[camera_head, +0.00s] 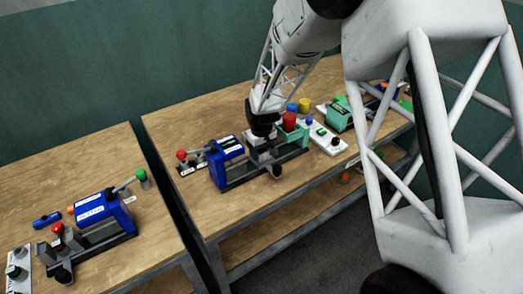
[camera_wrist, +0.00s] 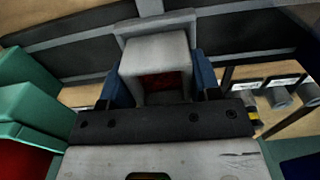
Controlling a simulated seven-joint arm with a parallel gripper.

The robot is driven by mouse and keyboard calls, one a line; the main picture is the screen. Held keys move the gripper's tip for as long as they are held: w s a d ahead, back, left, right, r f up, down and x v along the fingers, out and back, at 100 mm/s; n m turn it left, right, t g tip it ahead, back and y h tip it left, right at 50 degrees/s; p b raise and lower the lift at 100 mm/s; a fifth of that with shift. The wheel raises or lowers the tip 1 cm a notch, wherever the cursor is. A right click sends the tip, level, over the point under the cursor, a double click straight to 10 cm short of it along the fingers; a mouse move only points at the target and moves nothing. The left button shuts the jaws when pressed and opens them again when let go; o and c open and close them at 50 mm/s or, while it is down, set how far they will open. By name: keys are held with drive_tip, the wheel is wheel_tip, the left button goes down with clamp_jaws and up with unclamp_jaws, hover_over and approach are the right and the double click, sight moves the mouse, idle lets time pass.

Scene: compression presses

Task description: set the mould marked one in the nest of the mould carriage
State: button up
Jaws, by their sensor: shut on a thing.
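A pale grey block, the mould (camera_wrist: 155,55), sits between the two blue-padded fingers of my gripper (camera_wrist: 160,85) in the wrist view. My gripper is shut on it. I cannot read a number on it. A grey raised frame (camera_wrist: 128,28), seemingly part of the carriage nest, shows right beside the block's far side; I cannot tell whether the block is seated. In the head view my gripper (camera_head: 262,138) is low over the dark-railed press on the middle table, between its blue body (camera_head: 226,160) and green end frame (camera_head: 294,136). The carriage there is largely hidden by my gripper.
A red knob (camera_head: 290,120) tops the green frame close to my gripper's right. A white control panel (camera_head: 324,138) lies beyond it. Another blue press (camera_head: 97,215) stands on the left table (camera_head: 60,185).

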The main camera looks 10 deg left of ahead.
drive_tip(key=shift+f, duration=0.3)
drive_tip(key=o, duration=1.2)
drive_tip(key=shift+r, duration=3.9)
